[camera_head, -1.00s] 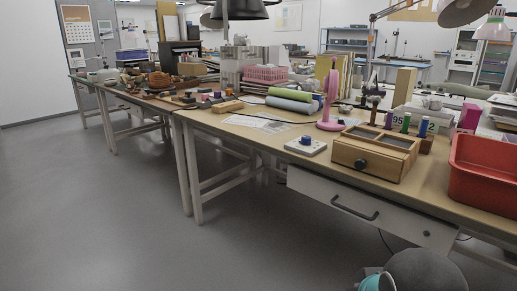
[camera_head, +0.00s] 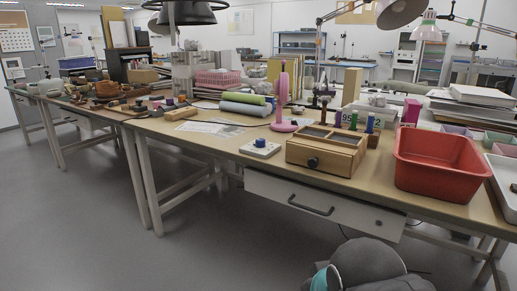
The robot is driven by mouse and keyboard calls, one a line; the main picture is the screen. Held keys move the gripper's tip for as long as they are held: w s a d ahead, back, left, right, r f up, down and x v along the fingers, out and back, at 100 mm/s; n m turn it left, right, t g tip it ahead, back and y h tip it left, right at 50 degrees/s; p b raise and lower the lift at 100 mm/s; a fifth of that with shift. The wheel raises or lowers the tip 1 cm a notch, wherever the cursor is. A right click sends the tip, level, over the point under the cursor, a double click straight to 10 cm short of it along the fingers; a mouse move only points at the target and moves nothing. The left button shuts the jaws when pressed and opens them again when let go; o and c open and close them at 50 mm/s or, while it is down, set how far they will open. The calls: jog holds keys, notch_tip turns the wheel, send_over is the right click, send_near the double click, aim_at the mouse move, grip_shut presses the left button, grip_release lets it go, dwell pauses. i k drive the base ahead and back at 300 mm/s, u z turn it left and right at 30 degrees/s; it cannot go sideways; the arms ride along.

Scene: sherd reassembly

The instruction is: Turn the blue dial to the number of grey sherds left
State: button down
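The blue dial (camera_head: 260,142) is a small blue knob on a white square base, standing near the front edge of the wooden-topped table (camera_head: 215,137), left of a wooden box. Its pointer and any numbers are too small to read. Several brown and dark pieces (camera_head: 107,89) lie on the tables at the left; I cannot tell which are sherds. No grey sherds can be made out for certain.
The wooden box (camera_head: 325,168) with a dark knob has a divided top. A red tub (camera_head: 438,190) stands to its right, and a pink stand (camera_head: 282,100) behind the dial. Green and white rolls (camera_head: 245,108) lie further back. A drawer (camera_head: 300,203) hangs below. Floor at left is clear.

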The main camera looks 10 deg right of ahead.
aim_at(260, 142)
jog(key=z, duration=2.65)
jog(key=i, duration=0.65)
jog(key=u, duration=0.7)
